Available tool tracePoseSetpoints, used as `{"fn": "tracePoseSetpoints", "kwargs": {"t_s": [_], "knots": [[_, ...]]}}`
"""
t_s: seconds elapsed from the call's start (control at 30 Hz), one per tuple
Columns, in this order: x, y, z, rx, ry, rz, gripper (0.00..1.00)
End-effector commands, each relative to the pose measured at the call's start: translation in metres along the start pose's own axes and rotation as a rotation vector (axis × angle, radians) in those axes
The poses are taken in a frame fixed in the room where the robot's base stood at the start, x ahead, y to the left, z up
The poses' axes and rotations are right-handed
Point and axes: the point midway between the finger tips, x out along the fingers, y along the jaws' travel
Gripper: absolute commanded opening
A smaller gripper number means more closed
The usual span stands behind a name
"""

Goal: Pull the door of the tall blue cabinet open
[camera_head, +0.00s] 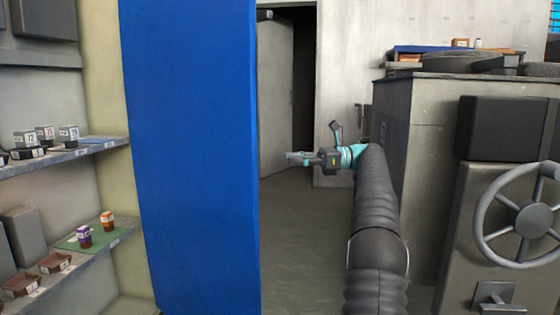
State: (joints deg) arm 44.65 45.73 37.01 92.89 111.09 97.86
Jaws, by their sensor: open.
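A tall blue panel (192,160) of the cabinet fills the left middle of the head view, running past the top and bottom of the picture. Open shelves show directly to its left. I cannot tell for sure whether this panel is the swung-out door or a side of the cabinet. No handle shows on it. My gripper (291,158) is just right of the panel's right edge in the picture and points left towards it. It is open and empty, with a visible gap to the panel. Its fingers are small here.
The upper shelf (100,147) holds several small labelled boxes; the lower shelf (108,238) holds a purple jar (84,236), an orange jar (107,220) and brown trays. A grey door (275,100) stands behind. Bare floor (300,240) lies between panel and my arm. A handwheel (528,221) is right.

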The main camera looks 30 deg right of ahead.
Motion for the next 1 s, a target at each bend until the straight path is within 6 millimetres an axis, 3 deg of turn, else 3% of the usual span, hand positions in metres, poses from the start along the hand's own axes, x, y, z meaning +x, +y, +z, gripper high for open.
{"fn": "tracePoseSetpoints", "kwargs": {"t_s": [0.4,0.43,0.6,0.67,0.83,1.0], "knots": [[-0.010,0.000,0.000,0.000,0.001,0.000,0.42],[-0.010,0.000,0.000,0.000,0.001,0.000,0.39],[-0.010,-0.004,-0.002,-0.046,0.005,-0.016,0.00],[-0.010,-0.009,-0.007,-0.090,0.016,-0.037,0.00],[-0.012,-0.038,-0.050,-0.246,0.127,-0.149,0.00],[-0.005,-0.050,-0.122,-0.403,0.386,-0.204,0.00]]}}
